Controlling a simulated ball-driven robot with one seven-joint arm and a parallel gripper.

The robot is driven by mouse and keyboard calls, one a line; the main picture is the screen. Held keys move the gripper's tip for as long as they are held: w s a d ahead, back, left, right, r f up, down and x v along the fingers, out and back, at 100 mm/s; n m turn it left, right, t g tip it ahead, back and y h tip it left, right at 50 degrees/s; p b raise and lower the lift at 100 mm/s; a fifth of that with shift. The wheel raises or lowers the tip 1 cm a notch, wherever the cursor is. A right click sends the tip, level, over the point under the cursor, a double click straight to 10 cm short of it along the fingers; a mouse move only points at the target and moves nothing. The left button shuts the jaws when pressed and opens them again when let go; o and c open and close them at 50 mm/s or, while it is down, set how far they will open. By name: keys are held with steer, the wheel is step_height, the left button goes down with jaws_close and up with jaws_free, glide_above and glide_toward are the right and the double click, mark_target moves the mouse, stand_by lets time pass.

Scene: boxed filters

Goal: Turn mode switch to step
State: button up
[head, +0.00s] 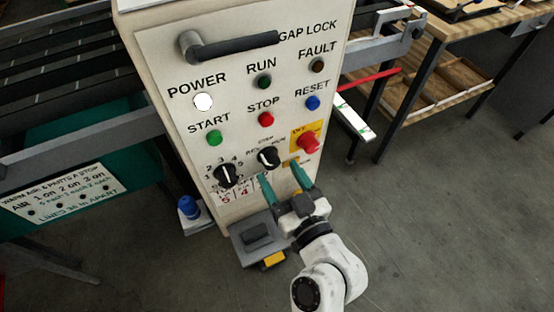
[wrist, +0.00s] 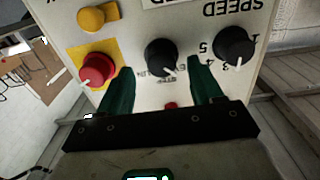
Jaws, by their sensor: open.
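The mode switch (head: 268,157) is a round black knob on the pale control panel, with small labels around it; STEP is printed above it. In the wrist view, which shows the panel upside down, the mode switch (wrist: 161,56) stands between and beyond my two green fingertips. A white pointer mark shows at its lower right there; I cannot tell exactly which label it meets. My gripper (head: 281,171) is open and empty just below the knob in the head view. In the wrist view my gripper (wrist: 160,68) has one finger on each side of the knob, with no clear contact.
The speed knob (head: 225,175) is left of the mode switch. A red emergency button (head: 308,142) on a yellow plate is close at its right. Above are the green start (head: 214,138), red stop (head: 266,119) and blue reset (head: 312,103) buttons. A grey box (head: 256,238) juts out below.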

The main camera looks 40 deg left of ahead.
mark_target(274, 166)
steer(key=shift+p+x, duration=0.3)
steer(key=shift+x, duration=1.3)
steer(key=c, duration=1.1)
steer(key=shift+o, duration=0.2)
